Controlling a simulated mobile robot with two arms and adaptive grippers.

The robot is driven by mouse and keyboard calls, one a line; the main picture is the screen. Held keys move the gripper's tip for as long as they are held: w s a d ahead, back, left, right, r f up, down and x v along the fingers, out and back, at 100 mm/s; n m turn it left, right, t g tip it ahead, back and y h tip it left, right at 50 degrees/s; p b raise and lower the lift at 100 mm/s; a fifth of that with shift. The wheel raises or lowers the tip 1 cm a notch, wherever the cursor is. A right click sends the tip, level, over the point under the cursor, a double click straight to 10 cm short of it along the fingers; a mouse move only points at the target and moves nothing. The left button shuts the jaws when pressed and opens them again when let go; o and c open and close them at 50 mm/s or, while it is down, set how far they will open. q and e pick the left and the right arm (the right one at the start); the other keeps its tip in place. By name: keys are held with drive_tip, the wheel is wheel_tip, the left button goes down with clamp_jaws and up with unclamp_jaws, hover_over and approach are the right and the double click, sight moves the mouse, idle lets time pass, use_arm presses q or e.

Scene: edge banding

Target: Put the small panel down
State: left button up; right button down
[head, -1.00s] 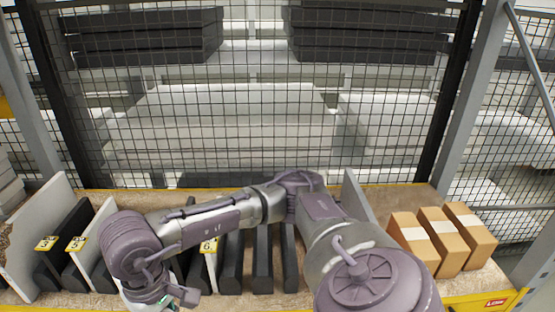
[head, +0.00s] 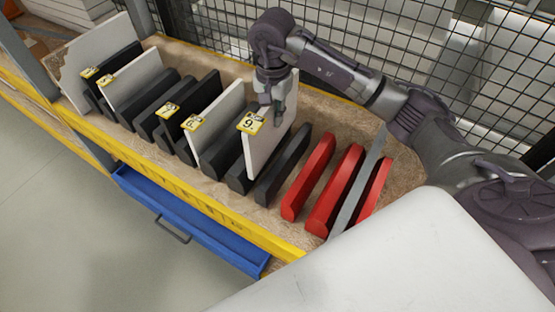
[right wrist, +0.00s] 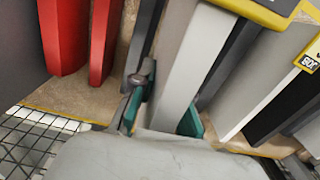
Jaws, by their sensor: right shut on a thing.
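The small panel (head: 262,145) is a thin whitish board with a yellow number tag on its top corner. It stands upright between black rack dividers in the head view. Whether its lower edge rests on the rack floor is hidden. My right gripper (head: 277,112) comes down from above and is shut on its upper edge. In the right wrist view the grey-white panel (right wrist: 180,65) runs between the green fingertips of the right gripper (right wrist: 161,118), one on each side. My left gripper is not in view.
Other tagged white panels (head: 215,120) stand to the left between black dividers (head: 285,165). Red dividers (head: 308,175) and a grey upright plate (head: 358,185) are to the right. A wire mesh fence (head: 375,40) stands behind. A blue drawer (head: 190,220) sits below the yellow front edge.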

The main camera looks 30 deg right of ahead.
sight(274, 142)
drive_tip(key=shift+m, duration=0.3)
drive_tip(key=f, duration=0.1)
drive_tip(key=f+p, duration=0.1)
drive_tip(key=f, duration=0.3)
drive_tip(key=shift+w+f+p, duration=0.2)
drive_tip(key=shift+w+p, duration=0.05)
drive_tip(key=shift+p, duration=0.05)
drive_tip(key=shift+f, duration=0.65)
wheel_tip(274, 142, down, 3)
drive_tip(key=shift+p, duration=0.55)
drive_tip(key=shift+f, duration=0.1)
drive_tip(key=shift+f, duration=0.15)
drive_tip(key=c, duration=1.2)
unclamp_jaws()
drive_tip(key=shift+o, duration=0.2)
drive_tip(key=shift+s, duration=0.1)
